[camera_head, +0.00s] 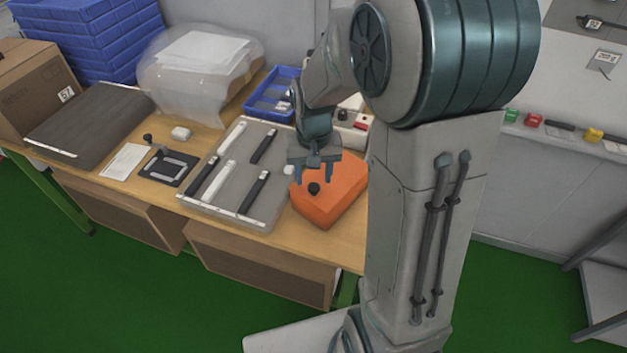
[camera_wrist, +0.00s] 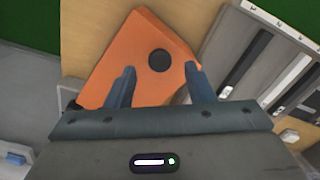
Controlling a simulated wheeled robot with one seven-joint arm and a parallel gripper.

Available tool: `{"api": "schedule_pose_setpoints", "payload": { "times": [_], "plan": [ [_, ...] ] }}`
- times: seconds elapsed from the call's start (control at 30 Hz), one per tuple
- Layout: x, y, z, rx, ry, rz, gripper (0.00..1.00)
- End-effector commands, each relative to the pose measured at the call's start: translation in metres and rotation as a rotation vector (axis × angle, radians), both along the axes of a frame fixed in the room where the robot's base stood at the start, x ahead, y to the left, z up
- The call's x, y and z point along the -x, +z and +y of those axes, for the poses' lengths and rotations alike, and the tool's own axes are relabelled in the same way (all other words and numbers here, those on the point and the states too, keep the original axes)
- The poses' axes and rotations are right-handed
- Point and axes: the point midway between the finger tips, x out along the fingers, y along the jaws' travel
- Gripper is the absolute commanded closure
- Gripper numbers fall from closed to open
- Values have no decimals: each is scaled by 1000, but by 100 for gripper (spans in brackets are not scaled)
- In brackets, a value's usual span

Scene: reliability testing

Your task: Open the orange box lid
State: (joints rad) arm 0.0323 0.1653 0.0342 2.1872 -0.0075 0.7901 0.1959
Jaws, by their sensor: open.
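The orange box (camera_head: 335,196) sits on the wooden table, right of the grey tray, with its lid down. A round black knob (camera_head: 314,188) stands on top of the lid. My gripper (camera_head: 313,180) is above the box near the knob, with its fingers pointing down. In the wrist view the orange box (camera_wrist: 122,52) lies beyond the fingers. The knob (camera_wrist: 160,61) shows between and a little ahead of the two open fingertips of my gripper (camera_wrist: 159,76). The jaws are empty. Whether a fingertip touches the lid cannot be told. My arm hides part of the table behind the box.
A grey tray (camera_head: 222,208) with several black and white bars lies just left of the box. A blue bin (camera_head: 273,98) and a plastic-wrapped stack (camera_head: 197,62) stand behind. A black plate (camera_head: 168,167) lies further left. The table's front edge is close to the box.

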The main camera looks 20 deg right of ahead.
Motion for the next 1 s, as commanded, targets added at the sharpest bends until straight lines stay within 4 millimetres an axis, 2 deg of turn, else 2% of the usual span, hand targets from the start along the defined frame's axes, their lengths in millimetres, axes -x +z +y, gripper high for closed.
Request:
{"api": "schedule_pose_setpoints", "payload": {
  "times": [0.1, 0.2, 0.57, 0.73, 1.0],
  "plan": [
    [0, -16, 0, 0, 0, 2, 52],
    [0, -24, 0, 0, 0, 1, 52],
    [0, -28, 0, 0, 1, -1, 52],
    [0, -28, 0, 0, 1, -1, 99],
    [-1, -24, 3, -12, 9, 7, 100]
  ]
}}
